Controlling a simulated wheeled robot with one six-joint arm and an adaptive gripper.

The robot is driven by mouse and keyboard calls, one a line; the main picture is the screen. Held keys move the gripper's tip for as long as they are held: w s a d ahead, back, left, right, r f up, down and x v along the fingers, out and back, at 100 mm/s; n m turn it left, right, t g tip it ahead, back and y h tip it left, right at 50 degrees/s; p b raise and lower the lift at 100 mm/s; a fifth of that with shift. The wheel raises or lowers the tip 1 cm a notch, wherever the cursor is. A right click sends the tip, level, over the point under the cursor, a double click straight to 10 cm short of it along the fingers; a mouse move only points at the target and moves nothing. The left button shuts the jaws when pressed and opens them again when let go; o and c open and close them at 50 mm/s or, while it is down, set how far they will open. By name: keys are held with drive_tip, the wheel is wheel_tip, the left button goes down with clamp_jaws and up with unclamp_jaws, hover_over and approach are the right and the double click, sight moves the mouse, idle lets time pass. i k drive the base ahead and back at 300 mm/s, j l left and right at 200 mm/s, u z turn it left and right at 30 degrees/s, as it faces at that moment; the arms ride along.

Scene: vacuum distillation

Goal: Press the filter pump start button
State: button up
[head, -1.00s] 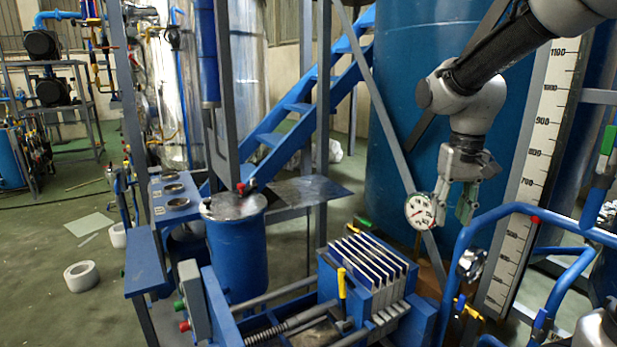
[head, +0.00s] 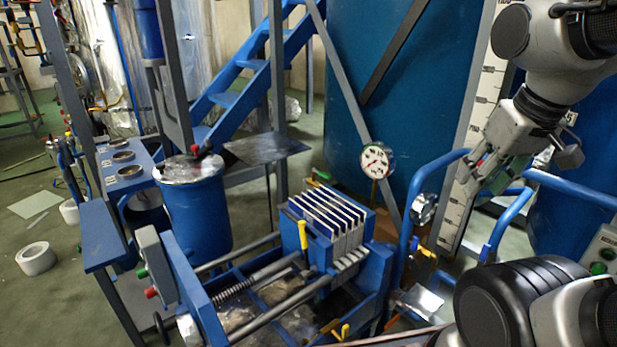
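A grey control box (head: 158,250) on the left end of the blue filter press carries a green button (head: 142,272) and a red button (head: 152,293) on its left side. A second panel at the right edge has a green button (head: 598,268). No readable label shows which one is the filter pump start button. My gripper (head: 465,180) is at upper right, pointing down and left, near blue pipe rails and the white scale. Its fingers look apart and hold nothing visible. It is clear of both sets of buttons.
The filter press plates (head: 330,220) and a round gauge (head: 377,160) stand between my gripper and the left control box. Blue pipe rails (head: 515,215) lie close to my gripper. A blue drum (head: 195,215) is behind the press.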

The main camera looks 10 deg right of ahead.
sight(141, 273)
drive_tip(key=u, duration=1.25)
